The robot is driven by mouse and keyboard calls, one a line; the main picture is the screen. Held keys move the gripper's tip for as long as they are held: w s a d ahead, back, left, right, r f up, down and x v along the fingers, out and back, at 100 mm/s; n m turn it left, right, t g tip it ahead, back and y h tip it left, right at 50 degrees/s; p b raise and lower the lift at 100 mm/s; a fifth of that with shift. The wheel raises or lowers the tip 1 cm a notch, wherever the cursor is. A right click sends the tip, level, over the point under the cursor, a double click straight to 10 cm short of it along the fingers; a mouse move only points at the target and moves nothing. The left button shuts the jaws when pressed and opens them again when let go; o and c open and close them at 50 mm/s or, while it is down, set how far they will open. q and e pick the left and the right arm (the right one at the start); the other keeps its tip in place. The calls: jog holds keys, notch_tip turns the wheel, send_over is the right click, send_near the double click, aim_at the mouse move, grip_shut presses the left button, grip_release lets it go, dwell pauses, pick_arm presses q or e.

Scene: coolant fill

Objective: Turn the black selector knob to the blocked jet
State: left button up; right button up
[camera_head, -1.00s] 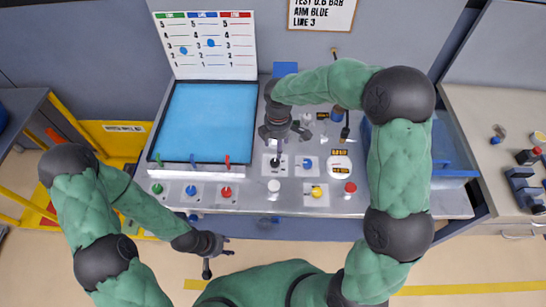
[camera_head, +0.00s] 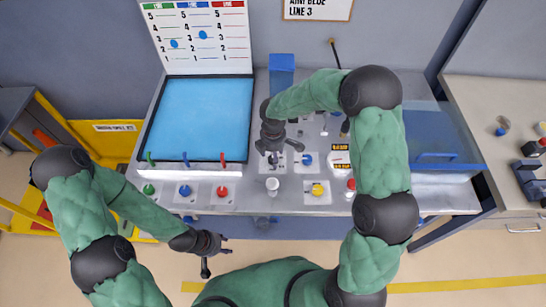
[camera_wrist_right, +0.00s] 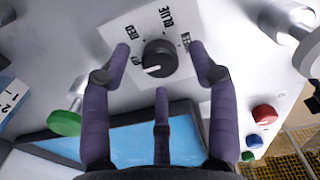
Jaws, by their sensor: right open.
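The black selector knob (camera_wrist_right: 158,56) sits on a white plate (camera_wrist_right: 150,24) with labels, among them RED and BLUE. Its white mark is on the lower left side in the right wrist view. My right gripper (camera_wrist_right: 163,66) is open, with fingers on either side of the knob and a third below; I cannot tell if any touches it. In the head view the right gripper (camera_head: 279,150) is over the knob and hides much of it. Green (camera_head: 150,158), blue (camera_head: 185,159) and red (camera_head: 222,159) jets stand at the blue tray's front edge. My left gripper (camera_head: 216,256) is empty, fingers spread, before the bench.
The blue tray (camera_head: 247,120) lies left of the knob, below a level board (camera_head: 200,60) with two blue dots. Green, blue and red knobs line the bench front. White (camera_head: 272,184), yellow (camera_head: 318,189) and red (camera_head: 351,185) knobs are nearby. A clear blue box stands right.

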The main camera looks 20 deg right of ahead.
jog(key=shift+f, duration=0.6)
jog(key=c, duration=1.1)
jog(key=shift+m, duration=0.3)
jog(key=shift+c, duration=0.2)
jog(key=m+b, duration=0.2)
jog(key=m, duration=0.3)
jog(key=shift+f, duration=0.1)
jog(key=m+b, duration=0.2)
jog(key=m, duration=0.4)
jog(key=shift+s, duration=0.1)
